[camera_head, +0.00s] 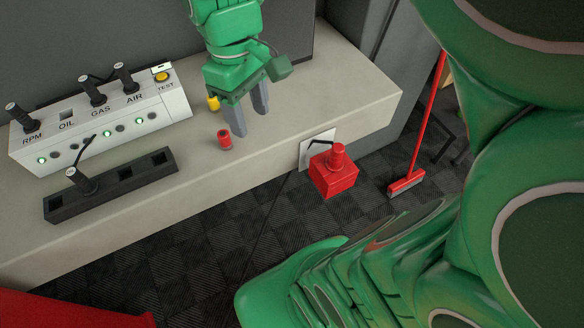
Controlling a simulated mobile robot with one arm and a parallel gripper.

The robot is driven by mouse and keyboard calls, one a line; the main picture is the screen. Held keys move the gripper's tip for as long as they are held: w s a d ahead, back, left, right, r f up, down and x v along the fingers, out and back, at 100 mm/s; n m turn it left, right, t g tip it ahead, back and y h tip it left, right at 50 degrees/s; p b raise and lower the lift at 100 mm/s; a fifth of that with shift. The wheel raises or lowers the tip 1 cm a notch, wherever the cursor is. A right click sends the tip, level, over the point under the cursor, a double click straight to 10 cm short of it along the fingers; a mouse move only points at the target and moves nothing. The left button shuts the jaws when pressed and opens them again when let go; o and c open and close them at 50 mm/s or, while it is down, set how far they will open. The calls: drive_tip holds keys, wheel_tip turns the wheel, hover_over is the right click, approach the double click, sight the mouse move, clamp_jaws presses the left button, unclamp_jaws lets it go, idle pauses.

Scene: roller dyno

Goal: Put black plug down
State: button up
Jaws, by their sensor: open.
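A black plug (82,181) with a light-tipped top stands in the left slot of the black rack (152,182) on the bench, with a thin cable running up from it. Other black plugs stand on the white panel at RPM (20,118), GAS (93,92) and AIR (125,77); the OIL spot (66,117) shows no plug. My gripper (253,106) is open over the bench, right of the panel and apart from the plugs. I see nothing between its grey fingers.
A small red cylinder (225,140) stands on the bench (335,101) just below my gripper, and a yellow piece (213,103) shows beside it. A red box (333,178) with a knob is at the bench front. A red broom (408,182) leans at right.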

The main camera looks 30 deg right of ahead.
drive_tip(key=s+d+f+m, duration=0.1)
drive_tip(key=s+f+m, duration=0.1)
drive_tip(key=s, duration=0.4)
drive_tip(key=s+d+f+m, duration=0.1)
drive_tip(key=s+f+m, duration=0.2)
drive_tip(key=s, duration=0.4)
drive_tip(key=shift+d+f+m, duration=0.2)
drive_tip(key=shift+f+m, duration=0.15)
drive_tip(key=shift+m, duration=0.05)
drive_tip(key=shift+w, duration=0.1)
wheel_tip(320, 180, up, 13)
idle(0.7)
drive_tip(key=shift+f, duration=0.1)
